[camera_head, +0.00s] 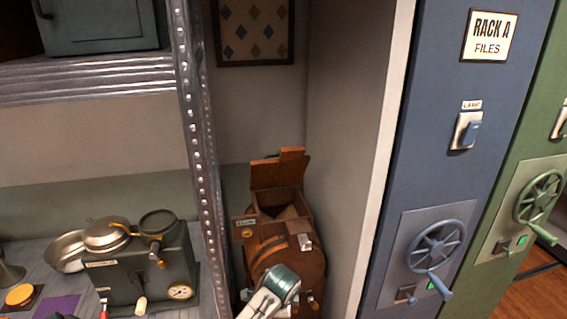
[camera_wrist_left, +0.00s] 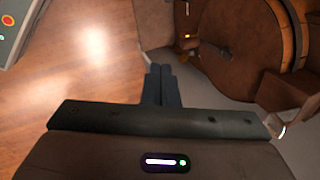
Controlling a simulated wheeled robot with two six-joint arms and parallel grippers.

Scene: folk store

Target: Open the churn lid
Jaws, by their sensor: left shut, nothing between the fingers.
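The churn (camera_head: 275,245) is a brown wooden barrel-like body with a box-shaped top, standing in the narrow gap between the metal shelf post and the pale wall. Its lid (camera_head: 280,175) stands raised at the back of the box, and the opening below it is exposed. In the left wrist view, the churn's round brown side (camera_wrist_left: 250,35) fills the upper right. My left gripper (camera_wrist_left: 163,72) is shut and empty, apart from the churn's side and over the wooden floor. An arm link of mine covers the churn's lower front in the head view. My right gripper is not in view.
A metal shelf post (camera_head: 195,140) stands left of the churn, with a bench bearing a dark machine (camera_head: 145,265) and pans. A pale wall (camera_head: 350,150) is close on the right. Beyond it are blue and green cabinets with handwheels (camera_head: 437,245). Open wooden floor (camera_wrist_left: 85,75) shows below.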

